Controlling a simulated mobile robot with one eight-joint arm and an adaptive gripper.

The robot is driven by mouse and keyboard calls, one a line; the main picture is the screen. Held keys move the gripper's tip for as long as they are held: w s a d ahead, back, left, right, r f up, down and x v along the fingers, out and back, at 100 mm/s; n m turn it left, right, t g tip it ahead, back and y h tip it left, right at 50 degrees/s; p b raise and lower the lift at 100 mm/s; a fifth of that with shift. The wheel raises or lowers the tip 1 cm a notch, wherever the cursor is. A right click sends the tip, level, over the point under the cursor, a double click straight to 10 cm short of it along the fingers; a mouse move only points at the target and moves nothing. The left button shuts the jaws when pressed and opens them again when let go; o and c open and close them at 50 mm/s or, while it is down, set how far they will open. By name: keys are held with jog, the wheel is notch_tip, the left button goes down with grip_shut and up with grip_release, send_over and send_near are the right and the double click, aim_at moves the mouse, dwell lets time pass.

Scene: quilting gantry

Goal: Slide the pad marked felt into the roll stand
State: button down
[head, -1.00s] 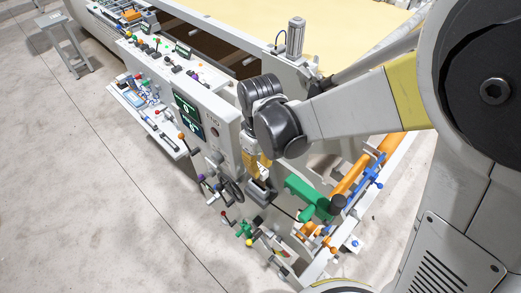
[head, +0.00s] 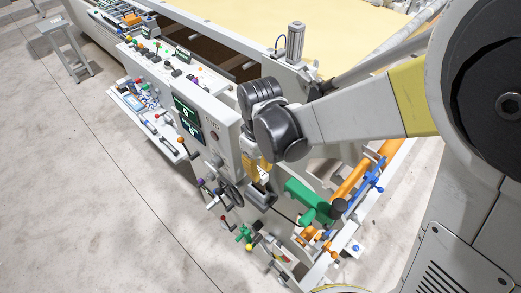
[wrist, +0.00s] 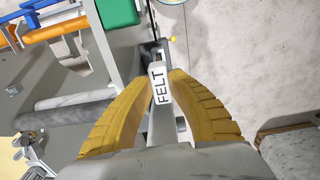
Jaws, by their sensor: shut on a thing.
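The pad marked felt (wrist: 160,84) shows in the wrist view as a narrow white face lettered FELT, in front of a grey strip. My gripper (wrist: 159,77) has its two yellow ribbed fingers closed on either side of it. In the head view my gripper (head: 260,170) points down beside the control cabinet, with a dark grey block just below it; the lettering cannot be read there. The roll stand (head: 308,283) is to the lower right of my gripper. How far the pad sits in the stand is hidden.
The control cabinet (head: 216,125) with screens stands close left of my gripper. A handwheel (head: 231,194) and coloured knobs crowd below it. A green part (head: 303,192) and an orange roll (head: 350,179) lie just to the right. Open floor is at the left.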

aim_at(260, 181)
jog(key=shift+f+b, duration=2.4)
jog(key=shift+f, duration=0.2)
jog(key=c, duration=1.3)
grip_release()
jog(key=shift+r, duration=0.15)
notch_tip(260, 181, up, 12)
jog(key=shift+f, duration=0.1)
jog(key=shift+s, duration=0.1)
